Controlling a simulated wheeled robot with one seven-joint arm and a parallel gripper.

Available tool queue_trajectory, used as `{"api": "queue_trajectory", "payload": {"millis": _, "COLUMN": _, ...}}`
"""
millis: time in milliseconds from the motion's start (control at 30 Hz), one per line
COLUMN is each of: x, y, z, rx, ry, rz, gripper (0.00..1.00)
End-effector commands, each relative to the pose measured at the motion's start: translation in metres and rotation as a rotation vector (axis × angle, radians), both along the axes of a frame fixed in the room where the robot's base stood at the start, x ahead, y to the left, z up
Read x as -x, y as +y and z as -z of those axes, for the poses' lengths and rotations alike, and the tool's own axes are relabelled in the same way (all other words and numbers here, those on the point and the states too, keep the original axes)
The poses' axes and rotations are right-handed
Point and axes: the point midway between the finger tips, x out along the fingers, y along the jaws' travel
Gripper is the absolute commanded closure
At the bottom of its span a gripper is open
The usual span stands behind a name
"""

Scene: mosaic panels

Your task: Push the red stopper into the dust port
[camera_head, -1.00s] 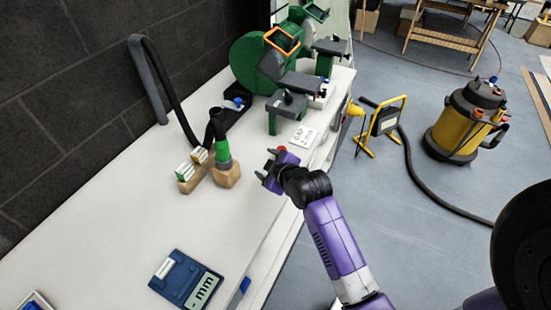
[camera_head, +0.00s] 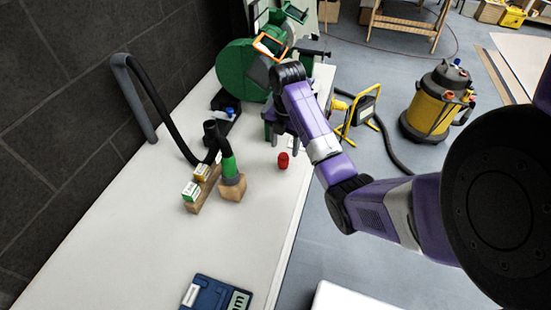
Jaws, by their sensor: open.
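The red stopper (camera_head: 283,160) stands upright on the white bench top, near its right edge. My gripper (camera_head: 282,140) is open above and beyond the stopper in the picture, apart from it, close to the grinder's front. My arm partly covers the gripper and its fingers are small and dark. The green grinder (camera_head: 238,68) stands at the back of the bench. I cannot make out the dust port; my arm and the grinder's parts cover that area.
A black hose (camera_head: 168,115) ends in a green nozzle (camera_head: 229,167) on a wooden block (camera_head: 232,188). Small boxes (camera_head: 191,191) stand left of it. A blue gauge case (camera_head: 213,294) lies in front. A yellow vacuum (camera_head: 435,105) stands on the floor. The bench (camera_head: 135,235) is clear at left.

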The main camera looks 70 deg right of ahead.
Motion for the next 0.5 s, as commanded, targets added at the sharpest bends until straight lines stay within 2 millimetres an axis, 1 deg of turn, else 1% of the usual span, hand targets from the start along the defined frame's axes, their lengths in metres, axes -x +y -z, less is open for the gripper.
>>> {"api": "queue_trajectory", "payload": {"millis": 100, "x": 0.001, "y": 0.001, "z": 0.015, "rx": -0.003, "ry": 0.002, "rz": 0.001, "gripper": 0.39}}
{"api": "queue_trajectory", "payload": {"millis": 267, "x": 0.001, "y": 0.002, "z": 0.029, "rx": -0.003, "ry": 0.003, "rz": 0.002, "gripper": 0.39}}
{"api": "queue_trajectory", "payload": {"millis": 500, "x": 0.000, "y": 0.003, "z": 0.063, "rx": -0.002, "ry": 0.002, "rz": 0.003, "gripper": 0.39}}
